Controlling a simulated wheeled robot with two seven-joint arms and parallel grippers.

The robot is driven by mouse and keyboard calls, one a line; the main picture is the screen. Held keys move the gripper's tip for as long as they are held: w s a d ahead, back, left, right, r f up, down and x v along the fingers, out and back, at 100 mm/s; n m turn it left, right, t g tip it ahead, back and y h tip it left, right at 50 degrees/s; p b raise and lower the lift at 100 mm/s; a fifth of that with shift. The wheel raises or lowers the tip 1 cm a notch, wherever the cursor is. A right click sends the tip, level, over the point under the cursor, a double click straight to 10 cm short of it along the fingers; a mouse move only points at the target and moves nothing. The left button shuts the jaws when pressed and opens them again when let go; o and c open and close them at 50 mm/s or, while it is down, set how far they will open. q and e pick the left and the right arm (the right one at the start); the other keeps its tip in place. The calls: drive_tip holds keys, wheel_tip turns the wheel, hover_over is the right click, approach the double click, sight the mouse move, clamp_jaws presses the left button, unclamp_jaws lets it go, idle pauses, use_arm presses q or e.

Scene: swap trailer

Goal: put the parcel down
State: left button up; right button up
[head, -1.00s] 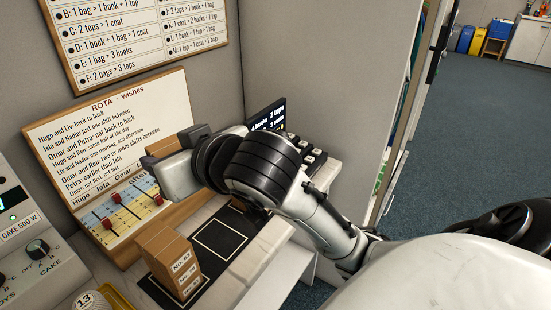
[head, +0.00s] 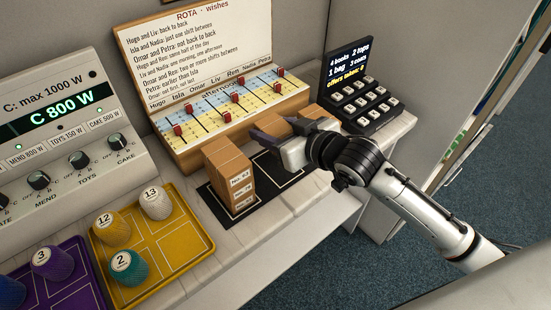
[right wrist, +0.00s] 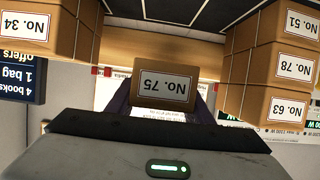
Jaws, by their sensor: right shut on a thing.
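Parcel No. 75 (right wrist: 165,85) is a brown box with a white label, upside down in the right wrist view. My right gripper (head: 282,132) is shut on it; in the head view the gripper mostly hides the parcel. It appears held above the black mat (head: 277,180), with a gap showing below it. A stack of parcels (head: 228,170) stands left of the gripper in the head view; its labels read 63, 78 and 51 (right wrist: 282,65). Parcel No. 34 (right wrist: 42,30) stands on the other side. My left gripper is not in view.
The rota board (head: 225,100) with red sliders stands behind the mat. A keypad with a screen (head: 362,95) is to the right. A yellow tray (head: 165,235) with numbered spools and a power panel (head: 60,130) are to the left. An outlined square beneath my gripper looks bare.

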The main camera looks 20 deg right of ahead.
sight(272, 161)
wheel_tip(272, 161, down, 8)
drive_tip(key=shift+r+b, duration=0.15)
drive_tip(key=shift+b, duration=0.2)
drive_tip(key=o, duration=1.1)
drive_tip(key=shift+f, duration=0.2)
drive_tip(key=shift+r, duration=0.1)
drive_tip(key=v, duration=1.2)
